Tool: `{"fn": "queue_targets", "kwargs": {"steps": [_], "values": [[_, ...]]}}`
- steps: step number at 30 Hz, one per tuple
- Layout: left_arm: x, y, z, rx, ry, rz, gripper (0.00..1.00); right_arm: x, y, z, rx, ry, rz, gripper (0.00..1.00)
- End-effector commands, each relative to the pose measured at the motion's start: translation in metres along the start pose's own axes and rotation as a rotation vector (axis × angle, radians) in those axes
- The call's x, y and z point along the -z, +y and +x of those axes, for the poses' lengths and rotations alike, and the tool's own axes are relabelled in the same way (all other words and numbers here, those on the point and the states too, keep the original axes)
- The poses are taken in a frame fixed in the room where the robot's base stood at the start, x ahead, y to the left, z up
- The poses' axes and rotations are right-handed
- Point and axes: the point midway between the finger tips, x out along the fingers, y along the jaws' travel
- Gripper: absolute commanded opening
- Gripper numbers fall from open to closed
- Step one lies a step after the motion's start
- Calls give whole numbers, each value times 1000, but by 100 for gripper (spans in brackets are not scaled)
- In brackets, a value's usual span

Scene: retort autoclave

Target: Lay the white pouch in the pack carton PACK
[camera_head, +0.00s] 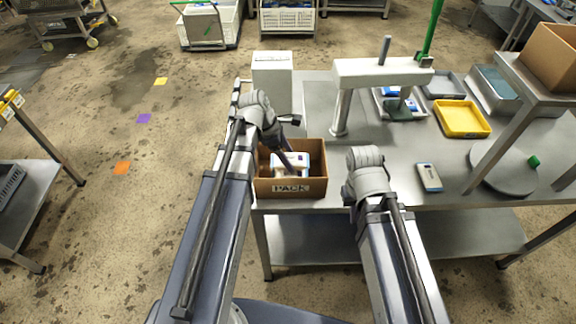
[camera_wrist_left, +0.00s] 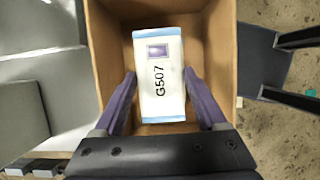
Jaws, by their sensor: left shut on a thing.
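The white pouch (camera_wrist_left: 160,45), with pale blue ends and the print G507, is between the two fingers of my left gripper (camera_wrist_left: 159,76), which is shut on it. In the head view the pouch (camera_head: 293,172) shows inside the walls of the brown open carton marked PACK (camera_head: 262,188), with my left gripper (camera_head: 284,160) reaching down into it. The carton (camera_wrist_left: 220,45) surrounds the pouch in the wrist view. I cannot tell whether the pouch touches the carton floor. The jaws of my right gripper do not show; only my right arm is seen, right of the carton.
A similar white and blue pack (camera_head: 429,177) lies on the steel table (camera_head: 400,160). A white machine with an overhanging arm (camera_head: 382,71) stands behind the carton. A yellow tray (camera_head: 462,118) and grey trays are at the back right. A white box (camera_head: 272,78) stands behind the carton.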

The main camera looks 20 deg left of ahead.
Motion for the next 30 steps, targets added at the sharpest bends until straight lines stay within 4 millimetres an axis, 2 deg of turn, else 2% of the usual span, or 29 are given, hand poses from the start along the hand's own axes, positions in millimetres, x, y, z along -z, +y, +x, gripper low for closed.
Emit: {"fn": "queue_targets", "kwargs": {"steps": [8, 17, 23, 24, 30], "values": [[14, 0, 33, 0, 0, 0, 6, 2, -3, 36, 0, 0, 0, 0], [13, 0, 32, 0, 0, 0, 6, 2, -3, 34, 0, 0, 0, 0], [16, 0, 38, 0, 0, 0, 6, 2, -4, 40, 0, 0, 0, 0], [15, 0, 36, 0, 0, 0, 77, 2, -4, 39, 0, 0, 0, 0], [15, 0, 36, 0, 0, 0, 100, 2, -4, 39, 0, 0, 0, 0]]}}
